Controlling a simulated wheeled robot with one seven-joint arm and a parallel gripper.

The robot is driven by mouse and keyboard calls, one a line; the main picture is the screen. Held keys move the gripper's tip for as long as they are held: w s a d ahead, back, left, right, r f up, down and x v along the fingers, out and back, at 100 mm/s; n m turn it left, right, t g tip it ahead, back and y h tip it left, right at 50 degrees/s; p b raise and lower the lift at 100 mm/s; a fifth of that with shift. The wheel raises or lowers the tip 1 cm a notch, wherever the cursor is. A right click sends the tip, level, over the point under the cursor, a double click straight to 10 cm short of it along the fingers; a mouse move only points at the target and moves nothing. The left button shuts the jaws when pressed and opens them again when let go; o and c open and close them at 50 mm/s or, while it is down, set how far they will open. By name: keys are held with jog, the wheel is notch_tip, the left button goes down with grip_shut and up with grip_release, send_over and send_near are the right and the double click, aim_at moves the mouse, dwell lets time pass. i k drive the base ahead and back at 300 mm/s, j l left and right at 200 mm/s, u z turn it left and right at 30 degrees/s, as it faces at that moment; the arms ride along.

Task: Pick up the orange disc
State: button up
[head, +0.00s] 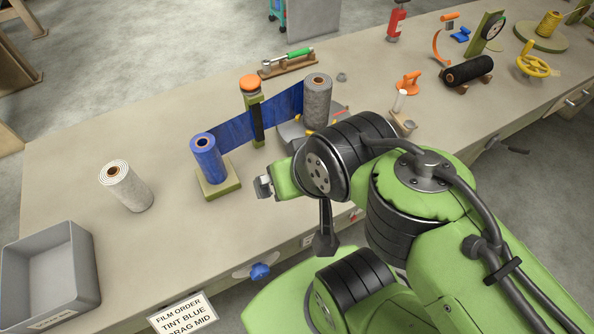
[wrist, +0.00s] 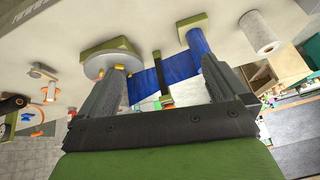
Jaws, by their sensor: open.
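The post stands beside a blue film strip stretched between two rolls. A small orange patch at the post's end shows in the wrist view (wrist: 166,104). My gripper (head: 264,187) is to the right of the blue roll and nearer me than the post, apart from the disc. In the wrist view its two dark fingers (wrist: 160,62) are spread with nothing held between them.
The blue film roll (head: 206,158) stands on a green base, and a grey roll (head: 317,101) stands behind my gripper. A white roll (head: 125,186) and a grey bin (head: 83,262) are at left. The bench's left rear is clear.

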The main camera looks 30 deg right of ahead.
aim_at(412, 88)
jog(key=z, duration=0.4)
jog(key=l+z, duration=0.15)
jog(key=z, duration=0.25)
jog(key=k+l+z, duration=0.1)
jog(key=z, duration=0.3)
jog(key=l+z, duration=0.1)
jog(key=z, duration=0.3)
jog(key=i+l+u, duration=0.1)
jog(key=l+u, duration=0.2)
jog(key=u, duration=0.15)
jog(key=l+u, duration=0.4)
jog(key=i+l+u, duration=0.1)
jog(key=u, duration=0.35)
jog(key=k+l+u, duration=0.1)
jog(key=l+u, duration=0.3)
jog(key=i+l, duration=0.1)
jog(key=i, duration=0.4)
